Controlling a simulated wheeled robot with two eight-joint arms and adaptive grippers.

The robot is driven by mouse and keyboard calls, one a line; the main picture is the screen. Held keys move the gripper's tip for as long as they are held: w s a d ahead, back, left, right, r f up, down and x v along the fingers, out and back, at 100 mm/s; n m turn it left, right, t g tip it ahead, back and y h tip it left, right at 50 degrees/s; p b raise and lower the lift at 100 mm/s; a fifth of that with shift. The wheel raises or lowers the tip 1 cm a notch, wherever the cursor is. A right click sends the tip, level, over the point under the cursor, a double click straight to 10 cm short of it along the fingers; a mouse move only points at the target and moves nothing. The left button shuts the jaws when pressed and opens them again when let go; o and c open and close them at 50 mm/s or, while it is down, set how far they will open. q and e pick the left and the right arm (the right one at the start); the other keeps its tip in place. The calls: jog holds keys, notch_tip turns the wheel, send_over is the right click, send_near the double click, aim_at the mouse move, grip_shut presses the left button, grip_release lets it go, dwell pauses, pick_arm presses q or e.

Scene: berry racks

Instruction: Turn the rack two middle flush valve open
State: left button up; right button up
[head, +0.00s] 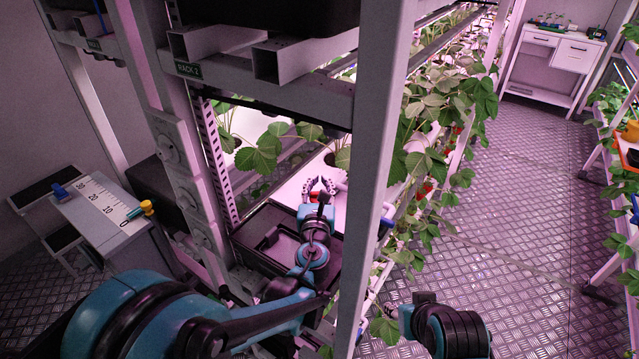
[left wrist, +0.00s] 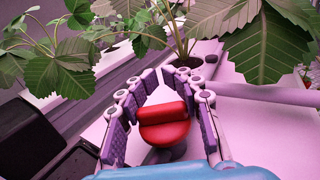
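A red valve handle (left wrist: 165,124) shows in the left wrist view, close below the white channel. It sits between the two fingers of my left gripper (left wrist: 164,92), which are spread on either side of it and look apart from it. In the head view my left gripper (head: 320,186) reaches into rack two, under the beam labelled RACK 2 (head: 187,69). The handle is mostly hidden there. The end of my right arm (head: 408,318) is low, right of the front post. Its fingers cannot be made out.
The white front post (head: 372,150) stands right of my left gripper. A dark tray (head: 268,238) lies to its left, and strawberry leaves (left wrist: 265,45) hang just above. A blue handle (head: 387,221) shows behind the post. The aisle floor (head: 530,200) is clear at right.

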dwell(0.3)
pick_arm(q)
jog(key=shift+a+n+y, duration=0.25)
jog(key=shift+n+y, duration=0.45)
jog(key=shift+y, duration=0.4)
jog(key=o, duration=1.3)
notch_tip(320, 180, up, 10)
